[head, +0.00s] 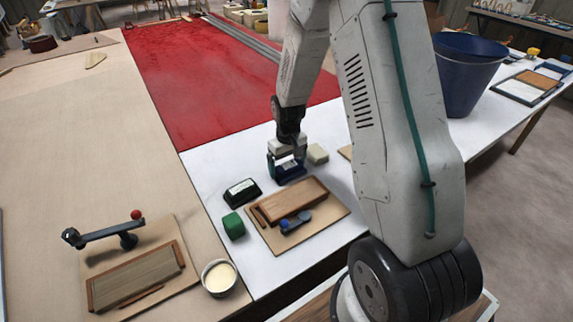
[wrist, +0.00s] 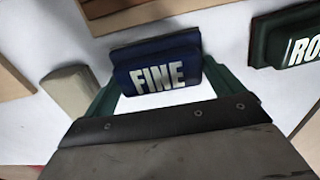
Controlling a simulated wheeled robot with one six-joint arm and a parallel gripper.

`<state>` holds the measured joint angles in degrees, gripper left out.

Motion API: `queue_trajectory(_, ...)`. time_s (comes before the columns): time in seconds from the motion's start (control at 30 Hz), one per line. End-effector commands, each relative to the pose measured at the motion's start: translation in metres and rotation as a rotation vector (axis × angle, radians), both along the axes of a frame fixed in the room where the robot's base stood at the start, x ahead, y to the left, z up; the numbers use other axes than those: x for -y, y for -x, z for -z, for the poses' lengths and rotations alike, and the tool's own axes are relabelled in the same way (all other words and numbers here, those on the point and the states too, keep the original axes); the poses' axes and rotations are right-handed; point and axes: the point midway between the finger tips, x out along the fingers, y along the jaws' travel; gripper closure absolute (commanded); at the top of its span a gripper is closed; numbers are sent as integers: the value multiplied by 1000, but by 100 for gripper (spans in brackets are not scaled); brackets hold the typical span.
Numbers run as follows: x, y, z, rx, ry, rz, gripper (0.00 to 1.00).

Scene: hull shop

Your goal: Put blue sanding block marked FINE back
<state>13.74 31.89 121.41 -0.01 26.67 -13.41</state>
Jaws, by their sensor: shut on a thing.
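The blue sanding block marked FINE (wrist: 157,75) is between the fingers of my gripper (wrist: 160,88) in the wrist view, its white lettering facing the camera. In the head view the dark blue block (head: 290,173) shows under my gripper (head: 287,160), low over the white tabletop. I cannot tell whether the block touches the table. A dark green block with white letters starting "RO" (wrist: 300,50) lies to its right in the wrist view; in the head view this dark block (head: 241,192) is to the left of my gripper.
A pale block (head: 317,154) sits close to the right of my gripper. In front are a wooden board (head: 330,222) with a wood piece and blue-knobbed tool, and a green block (head: 233,226). A blue bucket (head: 465,80) and a tray (head: 522,93) stand right.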

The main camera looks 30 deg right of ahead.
Motion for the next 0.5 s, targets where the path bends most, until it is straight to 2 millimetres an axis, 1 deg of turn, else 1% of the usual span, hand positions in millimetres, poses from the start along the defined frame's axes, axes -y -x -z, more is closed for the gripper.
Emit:
queue_trajectory(0.2, -1, 0, 3, -1, 0, -1, 32)
queue_trajectory(0.23, -1, 0, 3, -1, 0, -2, 4)
queue_trajectory(0.27, -1, 0, 3, -1, 0, -2, 0)
queue_trajectory(0.5, -1, 0, 1, 0, 0, -2, 0)
